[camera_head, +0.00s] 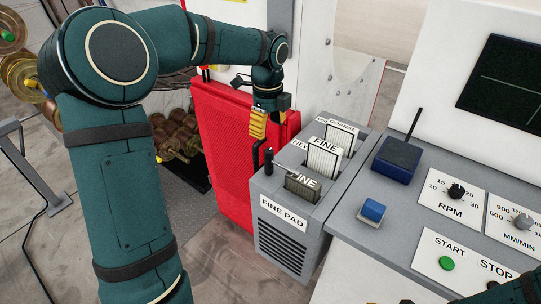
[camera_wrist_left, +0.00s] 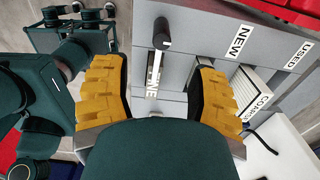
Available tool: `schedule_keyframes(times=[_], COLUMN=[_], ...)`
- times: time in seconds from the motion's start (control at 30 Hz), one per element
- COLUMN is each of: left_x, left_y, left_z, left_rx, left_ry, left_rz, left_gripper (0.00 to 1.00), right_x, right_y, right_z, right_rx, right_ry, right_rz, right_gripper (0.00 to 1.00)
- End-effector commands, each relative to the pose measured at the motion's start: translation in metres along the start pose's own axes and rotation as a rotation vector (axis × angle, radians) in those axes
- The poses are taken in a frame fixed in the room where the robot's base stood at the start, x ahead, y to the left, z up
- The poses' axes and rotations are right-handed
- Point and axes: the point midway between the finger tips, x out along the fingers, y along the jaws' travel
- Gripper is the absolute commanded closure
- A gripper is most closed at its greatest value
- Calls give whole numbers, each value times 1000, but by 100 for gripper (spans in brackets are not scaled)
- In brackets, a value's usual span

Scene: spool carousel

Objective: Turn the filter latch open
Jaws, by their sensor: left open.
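The filter latch is probably the small black upright handle (camera_head: 268,160) at the left edge of the grey filter box (camera_head: 283,232); it also shows in the left wrist view as a dark handle (camera_wrist_left: 161,34) at the top centre. My left gripper (camera_head: 258,126) is open, its yellow fingers pointing down above and slightly left of the handle. In the left wrist view my open left gripper (camera_wrist_left: 160,90) has its fingers spread on either side, with the handle beyond and between them, apparently untouched.
The box holds a dark pad marked FINE (camera_head: 301,187), a pale FINE pad (camera_head: 323,160) and a COARSE pad (camera_head: 342,137). A red panel (camera_head: 228,150) stands close on the left. A blue radio (camera_head: 397,158) and blue button (camera_head: 373,211) sit on the right console.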

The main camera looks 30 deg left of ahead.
Motion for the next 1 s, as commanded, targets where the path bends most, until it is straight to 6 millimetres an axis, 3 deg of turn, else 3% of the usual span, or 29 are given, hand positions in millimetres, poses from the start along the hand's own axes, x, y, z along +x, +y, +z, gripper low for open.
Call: schedule_keyframes(times=[0.03, 0.3, 0.5, 0.7, 1.0], left_x=[14, 67, 96, 108, 109], left_y=[0, 1, 0, 0, 0], left_z=[0, 0, 0, 0, 0], left_rx=[0, 0, 1, 0, 0], left_ry=[1, 2, 0, 0, 0], left_rz=[4, 5, 3, 1, 0], left_gripper=[41, 41, 41, 41, 41], right_x=[3, 12, 17, 18, 18], right_y=[1, 4, 6, 7, 7], right_z=[1, 5, 7, 8, 8], right_rx=[-1, -4, -5, -6, -6], right_ry=[-1, -10, -15, -17, -17], right_rz=[0, -1, -2, -2, -2], right_gripper=[53, 53, 53, 53, 53])
